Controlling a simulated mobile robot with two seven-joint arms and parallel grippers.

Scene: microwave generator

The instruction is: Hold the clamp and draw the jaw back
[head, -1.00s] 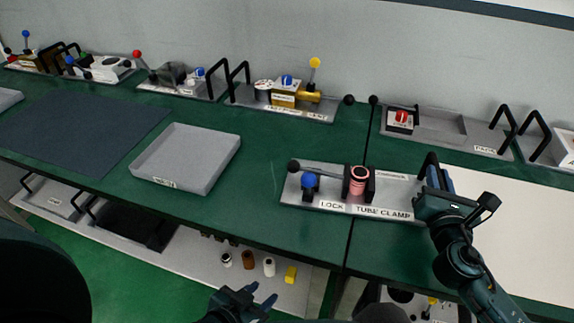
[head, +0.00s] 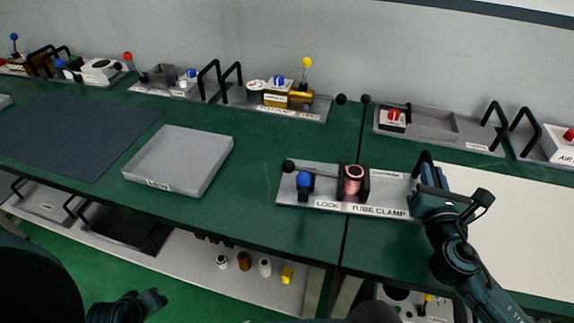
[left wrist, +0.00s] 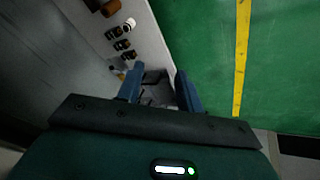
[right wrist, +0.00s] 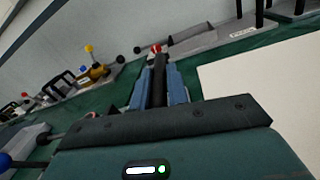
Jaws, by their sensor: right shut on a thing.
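The tube clamp (head: 330,206) is a grey plate labelled "LOCK" and "TUBE CLAMP" on the green bench. A pink ribbed tube piece (head: 353,181) stands upright on it between black jaw blocks (head: 365,185). A blue lock knob (head: 304,180) and a black ball-ended lever (head: 289,166) are at its left. My right gripper (head: 429,176) is shut on the black handle (head: 423,160) at the plate's right end; the bar shows between its blue fingers in the right wrist view (right wrist: 160,82). My left gripper (head: 157,300) is low, away from the clamp; its fingers (left wrist: 157,88) are apart and empty.
A grey tray (head: 180,160) stands left of the clamp, with bare green bench between. Several other fixtures line the wall, including one with a yellow knob (head: 307,62). A white panel (head: 500,205) lies to the right. Small parts (head: 265,267) are on a lower shelf.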

